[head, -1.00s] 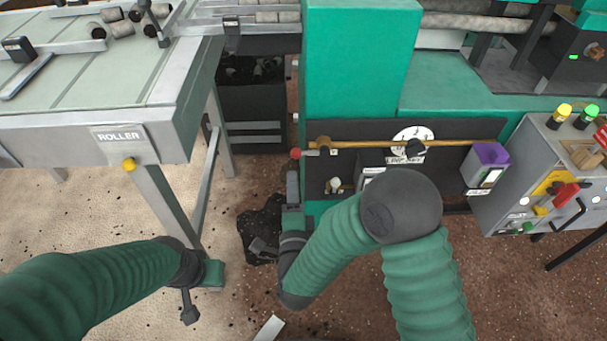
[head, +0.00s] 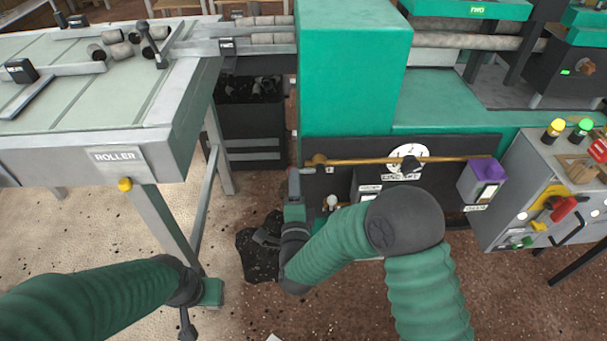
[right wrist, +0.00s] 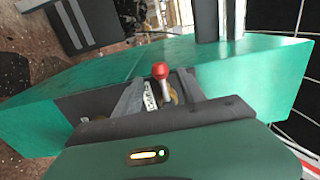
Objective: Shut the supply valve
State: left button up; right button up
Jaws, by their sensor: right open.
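The supply valve appears to be the lever with a red ball knob (right wrist: 160,71) in the right wrist view, at the left end of the brass pipe (head: 375,160). Its pale stem runs down between the two fingers of my right gripper (right wrist: 161,92), which are apart on either side of it and not closed on it. In the head view my right gripper (head: 294,182) is at the pipe's left end and hides most of the knob. My left gripper (head: 193,308) hangs low at the left, away from the valve; its fingers are unclear.
A round gauge (head: 409,157) and a purple-topped box (head: 482,180) are along the dark panel. A grey control box (head: 540,190) stands right. The roller table (head: 110,130) is left, with a black bin (head: 252,130) behind. A dark spill (head: 262,255) lies on the floor.

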aim_at(305, 171)
jog(key=w, duration=0.3)
jog(key=shift+w+d, duration=0.1)
dwell(0.3)
jog(key=c, duration=0.9)
